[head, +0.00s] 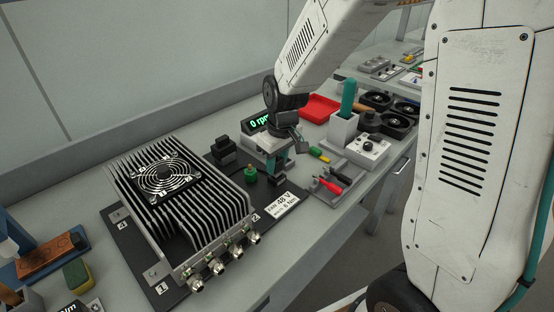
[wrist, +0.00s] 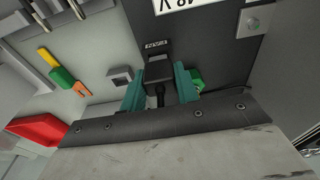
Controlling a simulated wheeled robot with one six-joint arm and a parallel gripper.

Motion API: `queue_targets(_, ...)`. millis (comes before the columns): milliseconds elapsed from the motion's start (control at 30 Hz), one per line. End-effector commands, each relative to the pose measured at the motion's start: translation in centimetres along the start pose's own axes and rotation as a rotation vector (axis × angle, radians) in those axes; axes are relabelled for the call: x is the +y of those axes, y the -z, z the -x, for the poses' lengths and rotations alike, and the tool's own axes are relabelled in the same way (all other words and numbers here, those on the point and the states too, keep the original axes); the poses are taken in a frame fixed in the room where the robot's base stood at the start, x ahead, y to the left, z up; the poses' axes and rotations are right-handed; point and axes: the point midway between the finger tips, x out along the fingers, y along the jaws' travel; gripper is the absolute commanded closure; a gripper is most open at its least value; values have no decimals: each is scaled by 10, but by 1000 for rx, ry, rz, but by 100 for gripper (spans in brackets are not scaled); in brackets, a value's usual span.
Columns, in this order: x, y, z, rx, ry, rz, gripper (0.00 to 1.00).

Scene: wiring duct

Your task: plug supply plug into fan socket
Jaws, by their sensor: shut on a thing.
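My gripper (head: 277,166) has teal fingers and is low over the black plate beside the finned fan unit. In the wrist view, my gripper (wrist: 160,88) is shut on the black supply plug (wrist: 158,70), with a dark cable running back from it. The plug is directly by the small FAN label (wrist: 156,44) on the plate. The fan socket is not clear behind the plug, and I cannot tell whether the plug is seated in it. In the head view, a black block (head: 277,181) shows just below the fingers.
The finned unit (head: 180,195) stands left of my gripper. A green knob-like part (head: 250,175) is close by on the left, and a black block (head: 223,150) is behind it. Red and black leads (head: 328,185) lie in a grey tray on the right. A red tray (head: 320,107) is farther back.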

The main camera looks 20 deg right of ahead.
Motion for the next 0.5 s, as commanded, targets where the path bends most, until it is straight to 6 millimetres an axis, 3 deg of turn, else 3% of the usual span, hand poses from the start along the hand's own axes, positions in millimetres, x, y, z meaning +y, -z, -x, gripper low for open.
queue_targets(500,0,-2,-13,-1,0,0,88)
